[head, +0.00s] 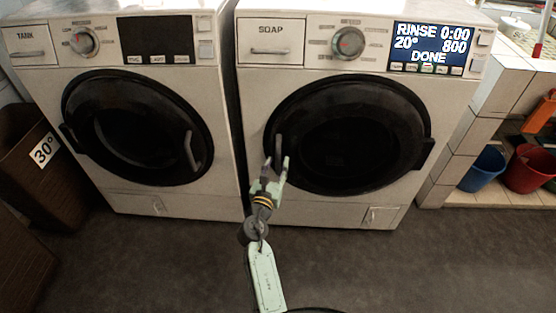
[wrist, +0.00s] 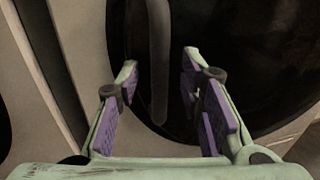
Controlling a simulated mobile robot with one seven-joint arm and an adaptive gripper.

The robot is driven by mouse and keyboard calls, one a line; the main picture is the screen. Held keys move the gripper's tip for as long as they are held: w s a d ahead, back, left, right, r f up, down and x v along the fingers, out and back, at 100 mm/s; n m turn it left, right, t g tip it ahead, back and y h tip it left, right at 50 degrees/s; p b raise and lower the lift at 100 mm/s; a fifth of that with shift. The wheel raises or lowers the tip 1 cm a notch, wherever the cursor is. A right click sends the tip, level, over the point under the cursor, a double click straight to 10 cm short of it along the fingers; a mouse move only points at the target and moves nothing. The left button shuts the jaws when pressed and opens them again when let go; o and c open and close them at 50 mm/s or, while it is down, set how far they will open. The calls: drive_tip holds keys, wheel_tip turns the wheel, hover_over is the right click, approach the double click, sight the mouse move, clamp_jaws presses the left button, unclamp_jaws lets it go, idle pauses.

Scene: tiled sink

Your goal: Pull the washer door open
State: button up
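The right washer (head: 345,205) is white, with a lit display reading "RINSE 0:00" and "DONE". Its round black door (head: 350,130) looks closed. The door handle (head: 278,145), a dark upright bar, is at the door's left side. My gripper (head: 276,166) is in front of the handle's lower part. In the wrist view my gripper (wrist: 160,70) is open, with green, purple-padded fingers on either side of the handle (wrist: 158,50). Gaps show between the handle and both fingers. How deep the handle lies between them is hard to tell.
A second washer (head: 130,195), with a dark display and closed door, stands close on the left. A brown basket (head: 45,180) marked "30°" is at far left. Blue (head: 483,170) and red (head: 528,168) buckets sit right. The floor (head: 400,270) in front is clear.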

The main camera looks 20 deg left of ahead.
drive_tip(key=shift+w+a, duration=0.1)
drive_tip(key=shift+w, duration=1)
drive_tip(key=shift+c, duration=0.6)
clamp_jaws()
